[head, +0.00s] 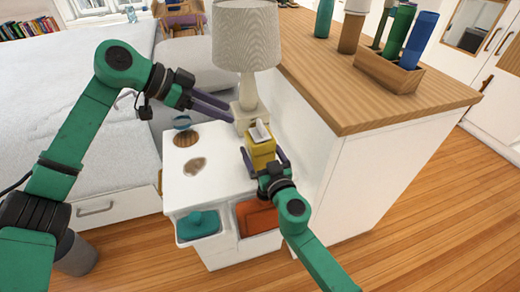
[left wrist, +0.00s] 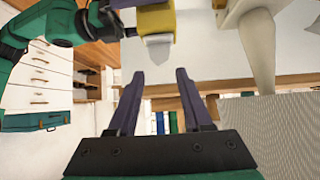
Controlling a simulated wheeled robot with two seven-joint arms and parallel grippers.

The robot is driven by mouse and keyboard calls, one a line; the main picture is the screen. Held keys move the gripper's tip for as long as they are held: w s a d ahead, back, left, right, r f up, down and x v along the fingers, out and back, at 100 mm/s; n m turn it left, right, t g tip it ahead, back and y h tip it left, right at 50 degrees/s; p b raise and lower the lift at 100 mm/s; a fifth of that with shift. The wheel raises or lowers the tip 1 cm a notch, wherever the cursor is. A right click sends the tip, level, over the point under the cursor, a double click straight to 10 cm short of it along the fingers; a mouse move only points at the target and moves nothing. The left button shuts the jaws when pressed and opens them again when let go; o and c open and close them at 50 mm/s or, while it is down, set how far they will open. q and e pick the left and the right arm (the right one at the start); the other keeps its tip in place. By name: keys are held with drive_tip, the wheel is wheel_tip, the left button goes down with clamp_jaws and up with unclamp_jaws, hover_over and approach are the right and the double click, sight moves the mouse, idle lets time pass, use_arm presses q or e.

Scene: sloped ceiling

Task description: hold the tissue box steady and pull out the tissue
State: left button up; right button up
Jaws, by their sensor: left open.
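The yellow tissue box (head: 262,153) stands on the white bedside cabinet (head: 217,165), in front of the lamp. A white tissue (head: 260,131) sticks out of its top. In the left wrist view the box (left wrist: 155,18) and the tissue (left wrist: 159,47) show at the top, beyond my left fingers. My left gripper (head: 228,110) is open and empty, behind and to the left of the tissue, apart from it. My right gripper (head: 264,158) has its fingers on either side of the box; whether they press on it I cannot tell.
The lamp (head: 246,40) stands close behind the box and my left fingers. A wooden-topped counter (head: 345,100) rises on the right. Two round items (head: 186,138) lie on the cabinet's left half. Open drawers below hold a teal item (head: 198,222) and an orange item (head: 258,218).

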drive_tip(key=shift+w+a, duration=0.15)
drive_tip(key=shift+w, duration=0.1)
drive_tip(key=c, duration=1.2)
use_arm(q)
drive_tip(key=shift+d+r, duration=0.15)
drive_tip(key=shift+c, duration=0.5)
use_arm(e)
drive_tip(key=shift+c, duration=0.2)
use_arm(q)
drive_tip(key=w+d+r+m+t+h, duration=0.1)
drive_tip(key=d+r+m+t+h, duration=0.2)
drive_tip(key=r, duration=0.7)
drive_tip(key=w+d+r+m+t+h, duration=0.1)
drive_tip(key=d+r+m+h, duration=0.35)
drive_tip(key=r, duration=0.55)
drive_tip(key=w+a+r+n+t+y, duration=0.2)
drive_tip(key=w+r+n+t+y, duration=0.35)
drive_tip(key=w+r+t, duration=0.55)
drive_tip(key=m+g+y, duration=1.3)
drive_tip(key=m+g, duration=0.1)
drive_tip(key=m, duration=0.2)
approach(260, 120)
drive_tip(key=shift+n, duration=0.3)
drive_tip(key=x, duration=1)
drive_tip(key=shift+w+f, duration=0.2)
drive_tip(key=shift+f, duration=0.15)
